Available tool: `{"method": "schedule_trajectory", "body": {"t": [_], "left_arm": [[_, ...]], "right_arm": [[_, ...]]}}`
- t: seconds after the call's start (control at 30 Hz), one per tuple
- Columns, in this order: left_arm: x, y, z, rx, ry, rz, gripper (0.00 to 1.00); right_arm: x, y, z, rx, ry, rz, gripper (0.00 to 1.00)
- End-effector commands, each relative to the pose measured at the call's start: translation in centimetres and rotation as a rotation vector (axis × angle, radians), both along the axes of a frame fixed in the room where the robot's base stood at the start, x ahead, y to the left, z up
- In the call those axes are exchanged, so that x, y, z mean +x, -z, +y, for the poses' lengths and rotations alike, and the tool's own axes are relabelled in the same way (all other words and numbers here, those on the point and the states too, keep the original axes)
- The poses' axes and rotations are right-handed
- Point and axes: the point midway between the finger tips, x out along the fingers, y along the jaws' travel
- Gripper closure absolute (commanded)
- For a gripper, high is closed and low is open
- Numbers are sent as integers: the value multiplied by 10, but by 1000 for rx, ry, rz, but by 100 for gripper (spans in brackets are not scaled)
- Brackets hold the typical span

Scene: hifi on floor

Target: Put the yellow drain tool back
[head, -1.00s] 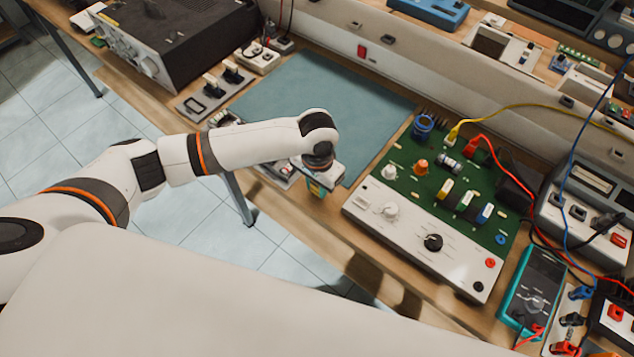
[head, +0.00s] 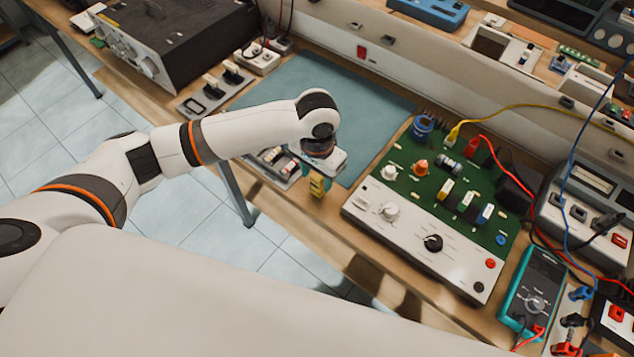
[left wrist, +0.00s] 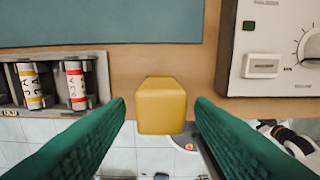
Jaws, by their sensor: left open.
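The yellow drain tool shows as a yellow block (left wrist: 162,105) in the left wrist view, at the bench's front edge. In the head view it is a small yellow piece (head: 317,186) just below my left wrist. My left gripper (left wrist: 161,101) is open, with green fingers on either side of the block and a visible gap on each side. I cannot tell what the tool rests on, and its lower part is hidden. My right gripper is not in view.
A dark tray with striped cylinders (left wrist: 50,84) lies left of the tool. The green and white circuit board unit (head: 432,243) stands to its right. A bare blue-green mat (head: 325,95) lies behind. Tiled floor (head: 195,220) shows beyond the bench's front edge.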

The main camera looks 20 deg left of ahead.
Motion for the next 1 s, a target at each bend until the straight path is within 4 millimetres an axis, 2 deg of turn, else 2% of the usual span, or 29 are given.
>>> {"method": "schedule_trajectory", "body": {"t": [0.03,0.2,0.4,1.0], "left_arm": [[1,-12,0,-2,1,-5,51],[1,-46,0,-1,2,-4,51],[0,-70,-1,-1,0,-1,51],[0,-75,-1,-1,0,0,51]], "right_arm": [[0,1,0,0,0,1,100],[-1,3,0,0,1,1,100],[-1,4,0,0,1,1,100],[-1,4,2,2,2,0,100]]}}
